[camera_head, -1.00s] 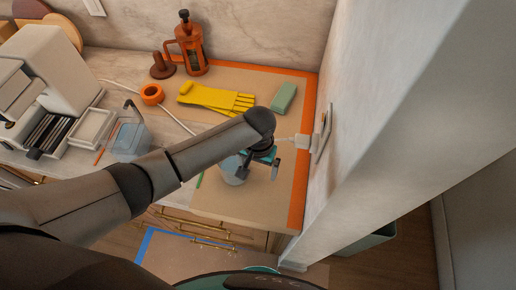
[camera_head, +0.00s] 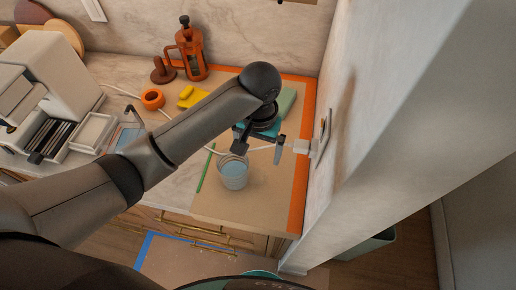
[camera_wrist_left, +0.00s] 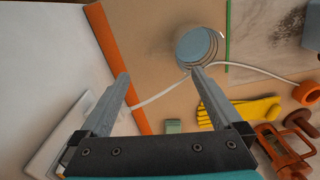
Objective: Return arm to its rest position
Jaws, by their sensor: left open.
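My left gripper (camera_head: 259,146) is open and empty in the head view, held above the counter near the wall. In the left wrist view, its two fingers (camera_wrist_left: 160,74) stand wide apart with nothing between them. My arm hides part of the yellow gloves (camera_head: 190,98). My right gripper is out of view.
A green block (camera_head: 287,100), orange ring (camera_head: 152,98) and orange press (camera_head: 188,50) stand behind. A white machine (camera_head: 55,70) is at left.

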